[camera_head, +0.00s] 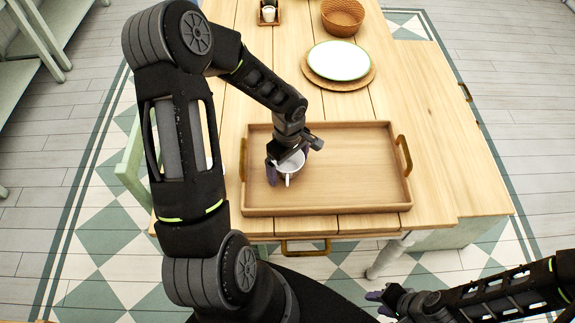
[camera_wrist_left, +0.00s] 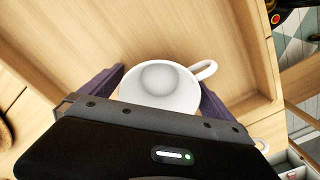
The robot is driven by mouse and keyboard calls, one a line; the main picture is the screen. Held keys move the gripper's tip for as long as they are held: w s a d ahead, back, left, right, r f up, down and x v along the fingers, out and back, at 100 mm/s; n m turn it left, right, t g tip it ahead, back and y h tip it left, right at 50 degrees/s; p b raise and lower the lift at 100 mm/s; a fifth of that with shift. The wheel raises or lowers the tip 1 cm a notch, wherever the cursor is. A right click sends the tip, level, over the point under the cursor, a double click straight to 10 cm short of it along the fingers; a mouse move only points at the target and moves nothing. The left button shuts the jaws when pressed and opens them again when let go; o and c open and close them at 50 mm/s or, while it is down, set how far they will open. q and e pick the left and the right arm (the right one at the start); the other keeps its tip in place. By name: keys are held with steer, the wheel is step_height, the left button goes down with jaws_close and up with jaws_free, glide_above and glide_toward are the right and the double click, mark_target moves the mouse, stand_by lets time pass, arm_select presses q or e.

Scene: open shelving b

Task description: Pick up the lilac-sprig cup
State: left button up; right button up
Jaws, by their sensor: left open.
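A white cup (camera_head: 291,163) with a handle stands in the wooden tray, towards its left side. In the left wrist view the cup (camera_wrist_left: 158,86) shows its open top, with the handle at the upper right; no lilac sprig can be made out. My left gripper (camera_head: 287,170) is open and low over the cup. Its two purple fingers (camera_wrist_left: 158,93) stand on either side of the cup, and its body hides part of it. I cannot tell if the fingers touch it. My right gripper (camera_head: 379,302) is at the bottom right, away from the table, too small to read clearly.
The cup is inside the rimmed wooden tray (camera_head: 350,199) with brass handles. Behind it are a white plate (camera_head: 338,60) on a woven mat (camera_head: 340,84), a wicker basket (camera_head: 343,16) and a small wooden caddy (camera_head: 268,14). The tray's right half is clear.

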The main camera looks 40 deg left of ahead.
mark_target(289, 170)
arm_select(q)
steer(key=shift+c, duration=0.6)
steer(key=c, duration=1.4)
steer(key=shift+o, duration=0.2)
step_height(289, 170, up, 10)
steer(key=b, duration=0.1)
